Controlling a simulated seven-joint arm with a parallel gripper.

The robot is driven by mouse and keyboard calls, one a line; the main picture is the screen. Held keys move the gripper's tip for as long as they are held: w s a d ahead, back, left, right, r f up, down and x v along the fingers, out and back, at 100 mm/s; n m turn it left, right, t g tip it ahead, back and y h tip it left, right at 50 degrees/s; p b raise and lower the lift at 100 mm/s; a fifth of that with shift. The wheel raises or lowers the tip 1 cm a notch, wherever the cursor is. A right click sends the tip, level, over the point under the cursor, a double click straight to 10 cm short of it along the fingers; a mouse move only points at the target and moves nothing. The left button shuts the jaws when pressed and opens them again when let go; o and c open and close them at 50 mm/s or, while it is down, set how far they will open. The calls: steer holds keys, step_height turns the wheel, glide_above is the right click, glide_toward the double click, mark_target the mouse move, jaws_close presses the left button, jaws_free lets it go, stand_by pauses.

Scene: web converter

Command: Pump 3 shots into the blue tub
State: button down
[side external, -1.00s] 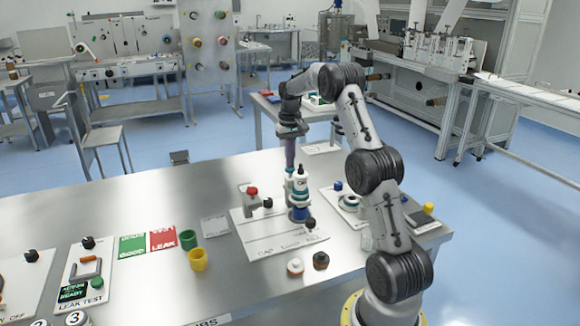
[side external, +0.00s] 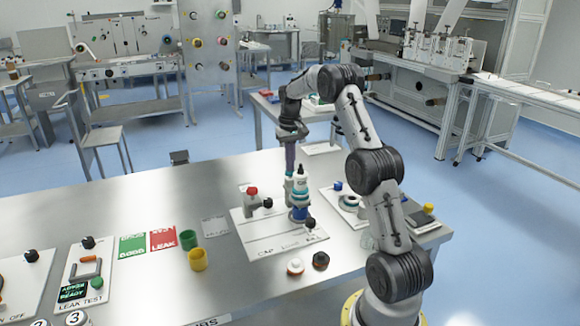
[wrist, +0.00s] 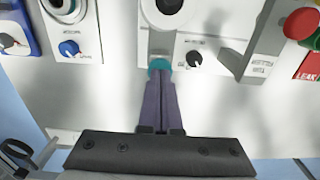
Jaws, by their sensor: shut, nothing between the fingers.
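A white bottle-like dispenser (side external: 300,183) with a dark tip stands on a white plate. A blue round piece, which looks like the blue tub (side external: 299,214), sits low at its foot; its opening is hidden. A teal part (side external: 289,184) shows beside the dispenser. My gripper (side external: 290,170) points down with its purple fingers together and nothing between them. In the wrist view the shut fingers (wrist: 160,85) reach to a round teal piece (wrist: 159,64), in front of a white cylinder with a dark top (wrist: 168,6). Whether they touch it is unclear.
A red-topped device (side external: 252,193) and black knobs stand on the same plate. A green tub (side external: 188,239) and a yellow tub (side external: 198,260) stand to the left.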

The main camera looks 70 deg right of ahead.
steer(key=shift+r, duration=1.65)
steer(key=shift+f, duration=0.8)
steer(key=shift+f, duration=1.2)
steer(key=shift+r, duration=2)
steer(key=shift+f, duration=0.5)
